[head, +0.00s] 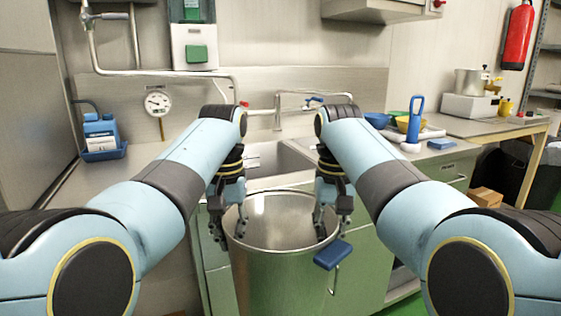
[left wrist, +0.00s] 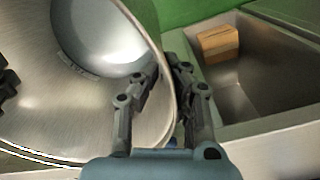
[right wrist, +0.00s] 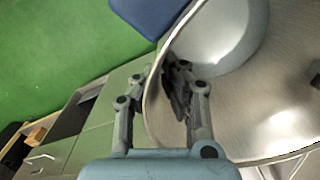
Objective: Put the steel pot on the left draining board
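The steel pot (head: 285,262) is a large open drum in front of the sink counter; its bottom is out of view. My left gripper (head: 222,212) straddles the pot's left rim, and the left wrist view (left wrist: 160,72) shows one finger inside the wall and one outside. My right gripper (head: 326,215) straddles the right rim in the same way, as the right wrist view (right wrist: 162,72) shows. Both look shut on the wall. The pot looks upright and empty. The left draining board (head: 128,166) is the flat steel left of the sink, partly hidden by my left arm.
A blue canister (head: 101,133) in a blue tray stands at the back of the left board. The sink basin (head: 265,160) lies behind the pot. A blue-handled tool (head: 415,120) and bowls stand right. A blue flat object (head: 332,255) sits beside the pot.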

